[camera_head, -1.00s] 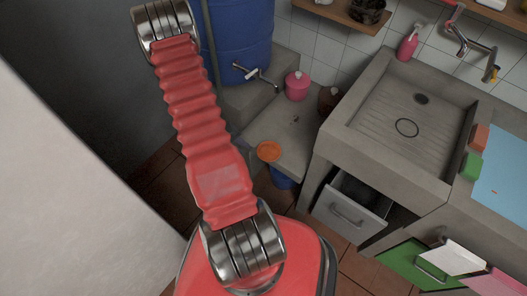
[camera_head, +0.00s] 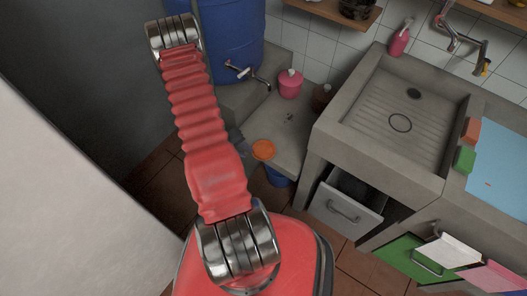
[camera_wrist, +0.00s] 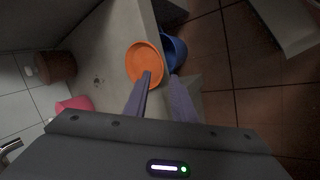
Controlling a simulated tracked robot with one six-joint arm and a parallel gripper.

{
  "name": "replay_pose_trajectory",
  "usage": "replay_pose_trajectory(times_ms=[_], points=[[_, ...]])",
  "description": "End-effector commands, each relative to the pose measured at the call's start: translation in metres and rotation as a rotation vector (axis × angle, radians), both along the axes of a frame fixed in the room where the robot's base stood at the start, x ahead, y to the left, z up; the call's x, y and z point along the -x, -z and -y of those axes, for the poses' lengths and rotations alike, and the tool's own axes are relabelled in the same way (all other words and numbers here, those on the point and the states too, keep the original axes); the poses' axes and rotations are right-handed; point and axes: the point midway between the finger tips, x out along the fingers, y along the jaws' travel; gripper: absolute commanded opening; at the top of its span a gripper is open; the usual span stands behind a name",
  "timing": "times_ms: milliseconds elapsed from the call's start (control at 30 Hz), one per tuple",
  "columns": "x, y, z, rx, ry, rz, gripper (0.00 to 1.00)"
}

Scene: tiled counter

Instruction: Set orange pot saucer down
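The orange pot saucer (camera_head: 263,149) is a round, shallow dish at the outer edge of the low concrete ledge (camera_head: 283,128), close above a blue bucket (camera_head: 279,177). In the wrist view the saucer (camera_wrist: 144,60) lies just beyond my fingertips. My gripper (camera_wrist: 161,75) is open, with a clear gap between its two fingers. The left fingertip overlaps the saucer's near rim in that view; I cannot tell whether it touches. The right finger is apart from the saucer, beside the blue bucket. In the head view my gripper (camera_head: 238,143) is partly hidden behind my arm, left of the saucer.
A blue barrel (camera_head: 235,35) with a metal tap is behind. The concrete sink (camera_head: 400,115) and an open drawer (camera_head: 343,211) are to the right.

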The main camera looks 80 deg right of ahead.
Motion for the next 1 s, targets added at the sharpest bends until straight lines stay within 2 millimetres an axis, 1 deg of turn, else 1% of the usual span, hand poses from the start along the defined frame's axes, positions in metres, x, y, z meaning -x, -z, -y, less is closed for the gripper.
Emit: replay_pose_trajectory(times_ms=[100, 200, 567, 667, 767, 1000], points=[[0.007, 0.012, 0.005, 0.000, 0.003, 0.000, 0.24], [0.009, 0.017, 0.007, 0.001, 0.003, 0.000, 0.24], [0.009, 0.018, 0.007, 0.000, 0.002, 0.000, 0.24], [0.011, 0.022, 0.008, -0.001, 0.002, -0.001, 0.24], [0.014, 0.029, 0.010, 0.000, 0.003, 0.000, 0.24], [0.026, 0.054, 0.018, -0.001, 0.004, -0.001, 0.24]])
